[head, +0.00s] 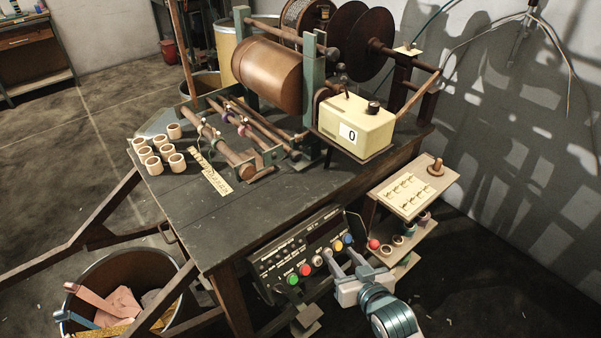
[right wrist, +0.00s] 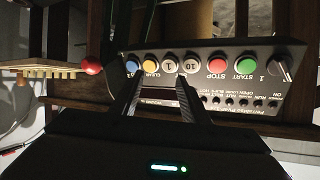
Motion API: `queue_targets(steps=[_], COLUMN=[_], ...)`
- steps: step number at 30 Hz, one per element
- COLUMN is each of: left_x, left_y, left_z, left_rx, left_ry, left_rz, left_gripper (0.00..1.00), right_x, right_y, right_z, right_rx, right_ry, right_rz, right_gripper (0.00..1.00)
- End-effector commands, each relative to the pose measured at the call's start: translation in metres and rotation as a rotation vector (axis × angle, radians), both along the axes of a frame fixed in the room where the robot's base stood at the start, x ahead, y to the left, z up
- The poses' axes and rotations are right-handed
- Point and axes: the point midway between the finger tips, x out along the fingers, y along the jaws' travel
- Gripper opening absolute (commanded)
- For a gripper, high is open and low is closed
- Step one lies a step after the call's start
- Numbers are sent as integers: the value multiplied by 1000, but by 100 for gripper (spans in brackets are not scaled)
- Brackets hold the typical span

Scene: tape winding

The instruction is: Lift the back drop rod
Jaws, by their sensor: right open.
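The winding machine has a large brown roller (head: 267,75) and several rods (head: 262,122) lying below it, with coloured rings on some. I cannot tell for sure which of these is the back drop rod. My right gripper (head: 344,260) is open and empty, low at the front of the control panel (head: 303,252), far from the rods. In the right wrist view the open fingers (right wrist: 160,82) point at the panel (right wrist: 215,85), near its yellow button and grey buttons. I cannot tell whether they touch it. My left gripper is not in view.
Several pale cores (head: 158,152) stand on the bench (head: 250,220), left of the rods. A cream counter box (head: 356,125) reads 0. A side shelf (head: 414,187) and a red knob (head: 374,244) are close to my right gripper. A bin (head: 125,265) stands lower left.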

Motion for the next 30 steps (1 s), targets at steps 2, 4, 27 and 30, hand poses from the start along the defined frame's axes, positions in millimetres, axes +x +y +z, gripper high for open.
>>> queue_targets(steps=[2, 4, 27, 30], left_x=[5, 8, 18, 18], left_y=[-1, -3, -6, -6], left_z=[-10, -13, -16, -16], left_rx=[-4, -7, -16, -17], left_ry=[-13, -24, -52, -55], left_rz=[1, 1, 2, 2], left_gripper=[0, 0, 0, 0], right_x=[9, 9, -5, -1], right_y=[10, 18, 34, 36], right_z=[52, 96, 196, 196], right_rx=[43, 83, 176, 175], right_ry=[-110, -193, -378, -378], right_rz=[20, 38, 87, 86], right_gripper=[42, 42, 42, 42])
